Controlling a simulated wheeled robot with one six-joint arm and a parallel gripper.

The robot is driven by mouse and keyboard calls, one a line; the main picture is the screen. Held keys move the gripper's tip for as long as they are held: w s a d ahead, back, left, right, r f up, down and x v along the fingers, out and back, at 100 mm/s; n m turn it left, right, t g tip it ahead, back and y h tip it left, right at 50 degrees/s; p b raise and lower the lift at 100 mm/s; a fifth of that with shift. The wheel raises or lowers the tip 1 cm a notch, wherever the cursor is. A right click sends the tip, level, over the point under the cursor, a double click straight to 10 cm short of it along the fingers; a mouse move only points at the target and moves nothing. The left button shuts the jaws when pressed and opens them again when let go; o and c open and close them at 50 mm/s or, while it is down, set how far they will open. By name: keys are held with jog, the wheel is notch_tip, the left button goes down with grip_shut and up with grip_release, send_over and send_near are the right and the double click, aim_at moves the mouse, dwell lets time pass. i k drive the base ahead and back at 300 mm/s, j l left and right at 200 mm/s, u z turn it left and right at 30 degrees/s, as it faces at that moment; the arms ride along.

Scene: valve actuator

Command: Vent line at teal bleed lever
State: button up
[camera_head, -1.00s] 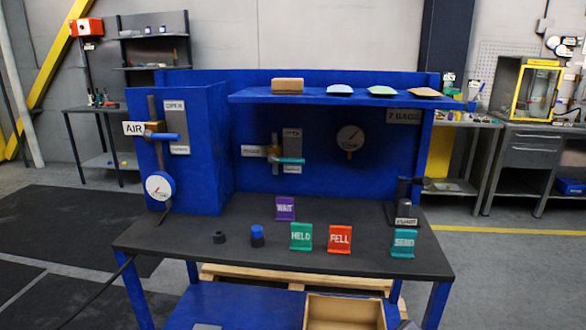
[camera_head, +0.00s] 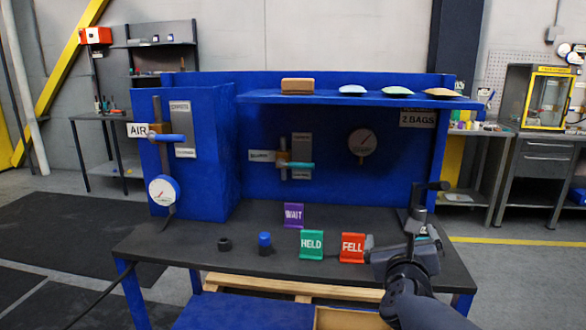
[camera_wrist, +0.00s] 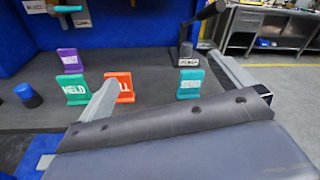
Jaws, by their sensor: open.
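The teal bleed lever (camera_head: 300,165) sticks out sideways to the right from its brass valve on the back panel, beside a grey plate and a small white label. In the wrist view a teal piece (camera_wrist: 62,9) at the top left edge appears to be this lever. My gripper (camera_head: 400,240) is at the right front of the bench, well to the right of and below the lever.
Signs WAIT (camera_head: 293,215), HELD (camera_head: 311,243) and FELL (camera_head: 352,247) stand on the bench. A teal sign (camera_wrist: 190,84) and a black-handled post (camera_wrist: 198,32) stand near my gripper. A shelf (camera_head: 270,97) overhangs the lever.

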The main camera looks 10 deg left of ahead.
aim_at(281, 162)
jog(key=i+j+u, duration=0.2)
jog(key=i, duration=0.25)
jog(key=i+j+u, duration=0.2)
jog(key=i+j, duration=0.15)
jog(key=i, duration=0.1)
